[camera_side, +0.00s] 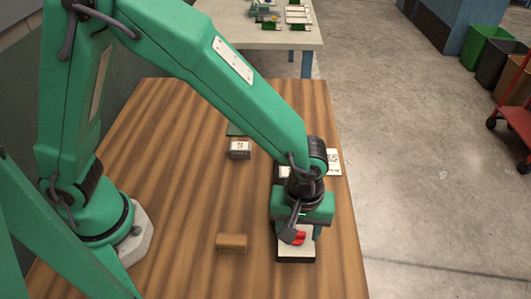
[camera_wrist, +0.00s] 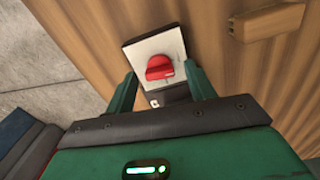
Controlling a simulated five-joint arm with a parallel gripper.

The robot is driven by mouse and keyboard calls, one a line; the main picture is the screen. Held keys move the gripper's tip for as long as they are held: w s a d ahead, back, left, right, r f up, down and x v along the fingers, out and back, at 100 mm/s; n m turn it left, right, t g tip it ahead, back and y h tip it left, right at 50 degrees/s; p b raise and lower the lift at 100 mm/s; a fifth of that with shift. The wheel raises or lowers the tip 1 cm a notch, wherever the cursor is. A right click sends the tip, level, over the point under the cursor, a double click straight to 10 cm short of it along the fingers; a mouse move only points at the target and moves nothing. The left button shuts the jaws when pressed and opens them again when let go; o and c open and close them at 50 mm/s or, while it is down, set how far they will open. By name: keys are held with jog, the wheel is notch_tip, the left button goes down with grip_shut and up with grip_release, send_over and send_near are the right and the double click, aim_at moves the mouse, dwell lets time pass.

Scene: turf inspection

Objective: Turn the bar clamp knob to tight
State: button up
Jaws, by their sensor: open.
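A red knob (camera_wrist: 160,67) sits on a pale plate (camera_wrist: 145,47) with a dark edge. In the side view the knob (camera_side: 299,239) shows in part under my gripper, and the plate (camera_side: 296,252) lies near the right edge of the wooden table. My gripper (camera_wrist: 161,82) is open, with one green finger on each side of the knob in the wrist view. Gaps show between the fingers and the knob, so it is not held. In the side view my gripper (camera_side: 300,232) is low over the plate. I cannot tell a bar clamp or any tight marking.
A brown block (camera_side: 231,242) lies left of the plate; it also shows in the wrist view (camera_wrist: 268,23). A small grey box (camera_side: 239,149) stands farther back. A white card-like item (camera_side: 333,162) lies behind my wrist. Bare wooden table (camera_side: 180,190) lies to the left.

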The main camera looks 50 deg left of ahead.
jog(key=c, duration=1)
jog(key=shift+o, duration=0.2)
jog(key=shift+m, duration=0.5)
jog(key=m, duration=0.2)
jog(key=shift+m, duration=0.4)
jog(key=m, duration=0.9)
jog(key=shift+m, duration=1.8)
